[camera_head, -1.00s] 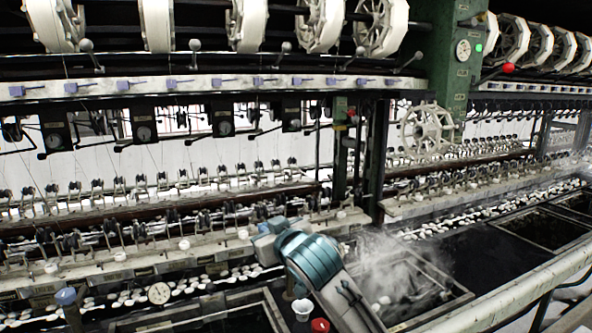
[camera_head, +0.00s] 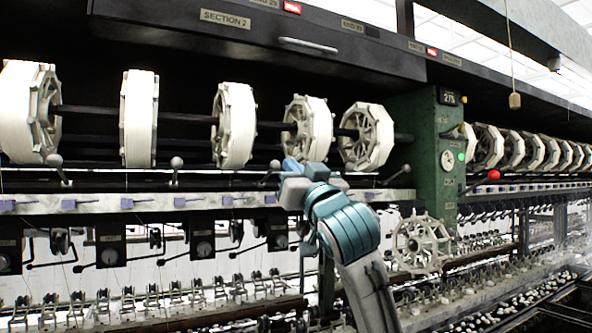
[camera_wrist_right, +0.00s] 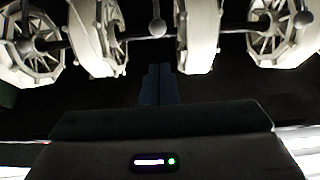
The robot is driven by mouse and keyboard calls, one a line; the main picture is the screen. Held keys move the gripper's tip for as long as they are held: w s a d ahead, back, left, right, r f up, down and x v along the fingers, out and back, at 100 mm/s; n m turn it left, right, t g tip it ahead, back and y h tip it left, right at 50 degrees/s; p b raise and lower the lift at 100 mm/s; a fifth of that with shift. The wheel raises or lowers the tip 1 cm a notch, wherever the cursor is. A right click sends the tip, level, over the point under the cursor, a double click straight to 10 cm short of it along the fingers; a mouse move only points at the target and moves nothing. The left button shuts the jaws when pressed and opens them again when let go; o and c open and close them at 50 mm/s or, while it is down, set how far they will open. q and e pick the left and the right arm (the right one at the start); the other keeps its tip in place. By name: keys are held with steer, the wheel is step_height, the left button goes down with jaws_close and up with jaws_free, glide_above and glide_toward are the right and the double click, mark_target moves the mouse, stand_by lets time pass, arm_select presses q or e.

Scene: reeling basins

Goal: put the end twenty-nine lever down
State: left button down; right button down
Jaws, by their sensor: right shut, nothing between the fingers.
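Several levers with grey ball knobs stand along the rail below the white reels. In the head view one lever (camera_head: 176,166) stands upright left of my right gripper, and another lever (camera_head: 273,167) is just beside it, partly hidden. A further lever (camera_head: 398,173) slants to the right of it. I cannot tell which is the end twenty-nine lever. My right gripper (camera_head: 303,168) is shut and empty, in front of the rail. In the right wrist view its dark blue fingers (camera_wrist_right: 158,84) are together, pointing toward a ball knob (camera_wrist_right: 157,27), apart from it. My left gripper is out of view.
White reels (camera_head: 234,125) hang on a dark shaft behind the levers. A green post (camera_head: 430,130) with a gauge and a red-knobbed lever (camera_head: 493,175) stands to the right. Dark control boxes (camera_head: 110,245) hang under the rail.

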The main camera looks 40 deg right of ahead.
mark_target(277, 164)
steer(key=p+x, duration=0.5)
steer(key=x, duration=0.3)
steer(key=shift+w+r, duration=0.2)
steer(key=shift+w, duration=0.1)
steer(key=shift+w+d+r+p, duration=0.15)
steer(key=shift+w+d+p, duration=0.15)
steer(key=shift+w, duration=0.3)
steer(key=shift+f+b, duration=0.5)
steer(key=shift+f, duration=0.05)
steer(key=shift+s+a+f+b, duration=0.1)
steer(key=shift+s+f+b, duration=0.1)
steer(key=shift+f+b, duration=0.3)
steer(key=shift+s+a+f+b, duration=0.1)
steer(key=shift+s+f+b, duration=0.1)
steer(key=shift+f+b, duration=0.25)
